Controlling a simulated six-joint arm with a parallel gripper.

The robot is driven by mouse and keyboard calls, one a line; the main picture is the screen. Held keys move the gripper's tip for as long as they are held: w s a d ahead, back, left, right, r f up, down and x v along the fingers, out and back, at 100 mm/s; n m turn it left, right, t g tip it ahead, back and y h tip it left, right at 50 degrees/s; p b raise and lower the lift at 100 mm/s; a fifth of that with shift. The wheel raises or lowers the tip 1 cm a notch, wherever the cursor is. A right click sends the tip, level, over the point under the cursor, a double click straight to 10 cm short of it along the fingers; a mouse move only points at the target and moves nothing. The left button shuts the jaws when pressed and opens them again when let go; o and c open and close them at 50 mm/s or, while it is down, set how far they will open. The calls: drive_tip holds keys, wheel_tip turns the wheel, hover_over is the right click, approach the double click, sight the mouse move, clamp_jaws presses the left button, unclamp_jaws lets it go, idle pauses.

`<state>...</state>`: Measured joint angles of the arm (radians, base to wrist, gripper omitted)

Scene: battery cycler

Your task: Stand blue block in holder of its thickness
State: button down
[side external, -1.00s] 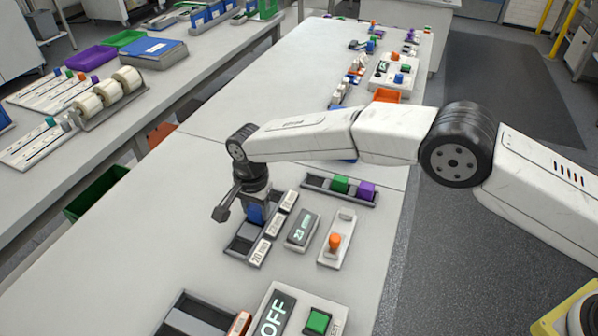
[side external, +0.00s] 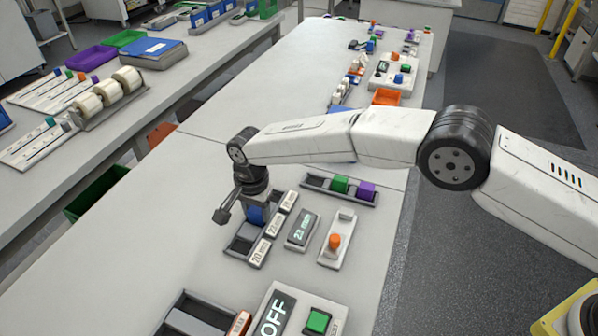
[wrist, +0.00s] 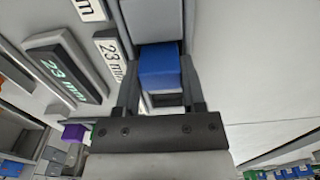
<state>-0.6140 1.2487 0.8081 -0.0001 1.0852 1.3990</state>
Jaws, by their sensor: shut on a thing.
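The blue block (side external: 256,215) is upright between the fingers of my gripper (side external: 252,208), which is shut on it. In the wrist view, the block (wrist: 160,68) shows between the two fingertips of my gripper (wrist: 160,85). It is at the grey holder row (side external: 240,245), close to the compartment labelled 23 mm (side external: 273,224). That 23 mm label (wrist: 110,58) also lies left of the block in the wrist view. How deep the block sits is hidden by the fingers. A display (side external: 302,231) reads 23 mm.
A plate with an orange knob (side external: 334,242) lies right of the display. A grey tray (side external: 318,185) behind holds a green block (side external: 340,184) and a purple block (side external: 367,190). A box reading OFF (side external: 275,312) with a green button stands in front. The table left of the holders is clear.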

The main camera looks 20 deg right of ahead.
drive_tip(key=shift+c, duration=0.5)
unclamp_jaws()
drive_tip(key=shift+r, duration=3.9)
